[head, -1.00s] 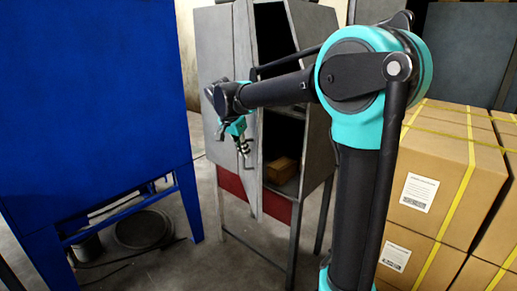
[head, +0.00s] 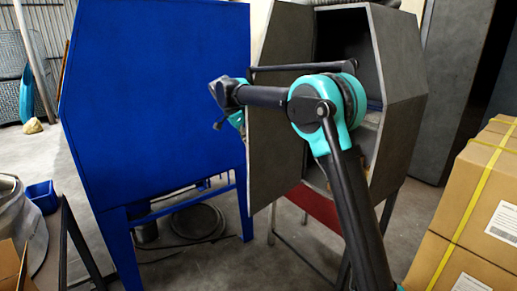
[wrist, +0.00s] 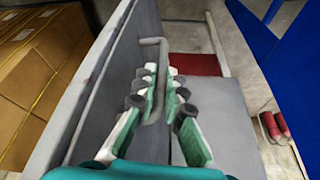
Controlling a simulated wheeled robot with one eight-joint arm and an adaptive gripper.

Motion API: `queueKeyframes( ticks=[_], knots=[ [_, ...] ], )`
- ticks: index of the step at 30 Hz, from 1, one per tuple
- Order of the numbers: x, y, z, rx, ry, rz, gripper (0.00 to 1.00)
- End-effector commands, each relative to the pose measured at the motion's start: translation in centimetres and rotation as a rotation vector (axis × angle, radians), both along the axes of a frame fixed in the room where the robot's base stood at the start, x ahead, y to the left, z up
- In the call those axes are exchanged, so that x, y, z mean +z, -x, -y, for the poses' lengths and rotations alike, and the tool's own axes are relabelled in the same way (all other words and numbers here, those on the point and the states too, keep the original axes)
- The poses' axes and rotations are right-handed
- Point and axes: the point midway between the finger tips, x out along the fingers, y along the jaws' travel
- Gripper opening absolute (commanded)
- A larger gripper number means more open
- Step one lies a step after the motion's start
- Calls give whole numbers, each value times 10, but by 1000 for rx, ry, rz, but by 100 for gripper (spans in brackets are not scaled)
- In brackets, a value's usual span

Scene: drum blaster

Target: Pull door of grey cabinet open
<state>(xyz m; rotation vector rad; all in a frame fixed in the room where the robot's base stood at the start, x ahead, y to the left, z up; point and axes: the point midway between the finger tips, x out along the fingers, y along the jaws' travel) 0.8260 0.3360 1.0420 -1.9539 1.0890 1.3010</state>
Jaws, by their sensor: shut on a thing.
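The grey cabinet (head: 403,85) stands right of centre in the head view. Its door (head: 275,160) is swung out to the left, and the dark inside with a shelf shows behind my arm. My gripper (head: 236,119) is at the door's outer face, partly hidden by my wrist. In the wrist view, my gripper (wrist: 163,88) has its teal and white fingers shut around the bent grey door handle (wrist: 153,43), one on each side. The grey door face (wrist: 120,65) runs along the left of the fingers.
A big blue cabinet (head: 155,95) stands close to the left of the open door. Stacked cardboard boxes (head: 465,215) with yellow straps are at the right. A round lid (head: 198,222) lies on the floor under the blue cabinet. Some floor is clear in front.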

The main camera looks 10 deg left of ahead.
Motion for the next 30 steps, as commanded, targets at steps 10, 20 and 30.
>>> queueKeyframes(
  ticks=[10,20,30],
  knots=[
    [0,-22,-22,0,0,0,0],
    [0,-25,-23,-1,0,0,0],
    [0,-25,-23,-1,1,1,31]
  ],
)
